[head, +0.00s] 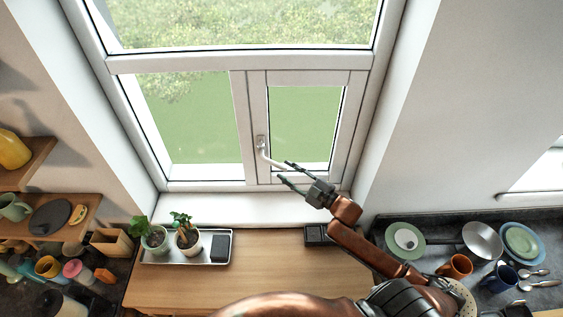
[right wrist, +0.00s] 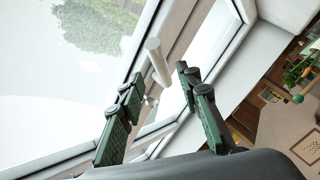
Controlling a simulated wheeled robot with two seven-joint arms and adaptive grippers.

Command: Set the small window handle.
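The small window (head: 305,125) is the lower right pane, and its white frame looks closed. Its white handle (head: 262,146) sits on the left side of that frame, with the lever slanting down to the right. My right gripper (head: 283,172) is open, with its fingertips near the free end of the lever. In the right wrist view, the handle's white lever (right wrist: 156,58) shows between and beyond the two spread green-black fingers (right wrist: 159,76). I cannot tell whether a finger touches it. My left gripper is not in view.
A tray (head: 160,260) with two potted plants and a dark box stands on the wooden counter (head: 260,265). The white sill (head: 240,208) is clear. Dishes, such as a green plate (head: 390,248), lie at the right. Shelves with mugs (head: 60,200) are at the left.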

